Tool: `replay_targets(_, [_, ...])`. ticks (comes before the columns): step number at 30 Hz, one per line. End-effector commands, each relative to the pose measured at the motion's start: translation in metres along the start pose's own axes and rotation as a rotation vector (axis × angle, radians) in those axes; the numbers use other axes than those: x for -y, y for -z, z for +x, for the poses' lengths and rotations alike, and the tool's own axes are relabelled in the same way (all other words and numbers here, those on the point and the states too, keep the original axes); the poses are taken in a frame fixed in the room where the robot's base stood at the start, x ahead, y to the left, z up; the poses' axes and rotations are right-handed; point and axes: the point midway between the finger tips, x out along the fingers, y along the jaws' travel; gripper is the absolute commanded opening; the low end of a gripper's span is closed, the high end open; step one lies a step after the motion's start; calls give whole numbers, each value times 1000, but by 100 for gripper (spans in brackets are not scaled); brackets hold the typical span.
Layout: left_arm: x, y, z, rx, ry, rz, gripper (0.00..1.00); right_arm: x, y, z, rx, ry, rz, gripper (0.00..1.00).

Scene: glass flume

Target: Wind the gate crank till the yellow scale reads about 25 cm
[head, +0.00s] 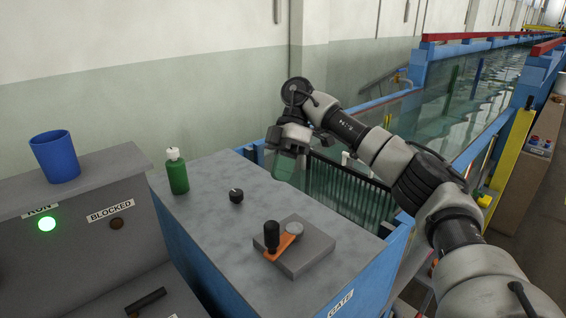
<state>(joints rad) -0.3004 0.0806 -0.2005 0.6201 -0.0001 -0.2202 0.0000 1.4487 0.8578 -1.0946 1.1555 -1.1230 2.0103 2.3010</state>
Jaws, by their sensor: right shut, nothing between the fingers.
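The gate crank has an orange arm (285,243) with an upright black handle (272,236) at its near-left end and a round grey hub. It sits on a raised grey block (310,254) on top of the blue cabinet marked GATE. My right gripper (287,152) is shut and empty, beyond the crank near the cabinet's far edge, apart from the handle. My left gripper is out of view. No readable yellow scale shows; a long yellow panel (509,155) stands at the right, without figures I can read.
A green bottle (178,173) with a white cap and a black knob (236,196) stand on the cabinet top. A blue cup (55,156) is on the grey console at left, whose green RUN lamp (47,224) is lit; the BLOCKED lamp (116,223) is dark.

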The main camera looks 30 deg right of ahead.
Motion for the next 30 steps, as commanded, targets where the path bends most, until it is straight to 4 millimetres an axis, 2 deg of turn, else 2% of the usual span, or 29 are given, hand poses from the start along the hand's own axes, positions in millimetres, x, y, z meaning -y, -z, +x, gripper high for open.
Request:
replay_targets(1, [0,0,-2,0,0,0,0,1,1,-6,-1,-2,1,0])
replay_targets(5, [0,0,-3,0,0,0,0,0,-2,-7,-9,-1,-7,0])
replay_targets(8, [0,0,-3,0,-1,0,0,1,-11,2,-43,-1,-48,0])
replay_targets(13, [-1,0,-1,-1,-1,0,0,11,-39,24,-160,-55,-193,0])
replay_targets(17, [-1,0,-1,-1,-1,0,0,29,-61,31,-223,-152,-316,0])
replay_targets(22, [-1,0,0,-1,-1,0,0,61,-83,30,-223,-303,-467,0])
replay_targets(26, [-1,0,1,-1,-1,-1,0,87,-88,26,-165,-411,-591,0])
replay_targets(30, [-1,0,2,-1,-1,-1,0,111,-84,24,-79,-487,-715,0])
